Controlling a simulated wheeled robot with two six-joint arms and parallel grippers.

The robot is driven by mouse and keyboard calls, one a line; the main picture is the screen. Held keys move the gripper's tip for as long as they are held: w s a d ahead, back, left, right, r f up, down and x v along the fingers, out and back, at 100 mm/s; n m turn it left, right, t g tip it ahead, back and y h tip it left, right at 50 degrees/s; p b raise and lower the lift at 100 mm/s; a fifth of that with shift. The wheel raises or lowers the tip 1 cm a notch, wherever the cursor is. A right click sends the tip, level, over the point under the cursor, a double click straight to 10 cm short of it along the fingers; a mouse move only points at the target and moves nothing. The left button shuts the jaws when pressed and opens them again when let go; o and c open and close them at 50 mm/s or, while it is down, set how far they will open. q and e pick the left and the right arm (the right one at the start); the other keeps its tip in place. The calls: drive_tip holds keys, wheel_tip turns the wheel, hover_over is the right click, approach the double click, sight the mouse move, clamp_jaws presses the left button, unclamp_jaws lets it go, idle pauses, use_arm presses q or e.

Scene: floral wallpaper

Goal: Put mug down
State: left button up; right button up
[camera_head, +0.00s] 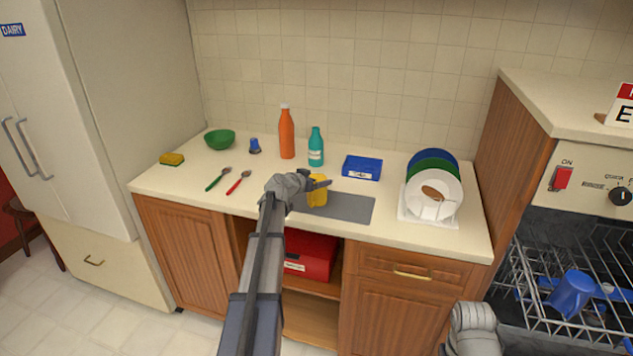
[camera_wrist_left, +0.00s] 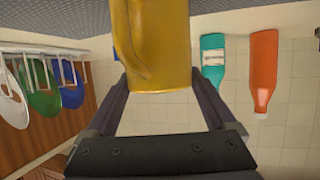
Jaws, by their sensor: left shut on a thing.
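My left gripper (camera_head: 318,184) is shut on a yellow mug (camera_head: 317,192) over the grey mat (camera_head: 350,207) on the counter. In the left wrist view the picture is upside down, and the mug (camera_wrist_left: 158,45) sits between the two fingers, with its base side toward the mat (camera_wrist_left: 60,17). The mug looks upright and at or very close to the mat; I cannot tell whether it touches. A blue mug (camera_head: 571,292) lies in the dishwasher rack at right. Only a grey piece of my right arm shows at the lower right; its fingers are not visible.
A blue box (camera_head: 362,168) stands behind the mat, and a dish rack with plates (camera_head: 436,197) to its right. Orange (camera_head: 286,134) and teal (camera_head: 316,148) bottles stand behind. Green (camera_head: 218,180) and red (camera_head: 239,182) spoons lie left. The front counter strip is clear.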

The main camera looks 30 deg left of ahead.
use_arm(q)
drive_tip(key=o, duration=1.4)
drive_tip(key=shift+f, duration=0.1)
drive_tip(key=shift+c, duration=0.2)
drive_tip(key=shift+r, duration=0.3)
drive_tip(key=p+v, duration=0.4)
drive_tip(key=v, duration=0.8)
drive_tip(key=shift+p, duration=0.4)
drive_tip(key=shift+f, duration=0.1)
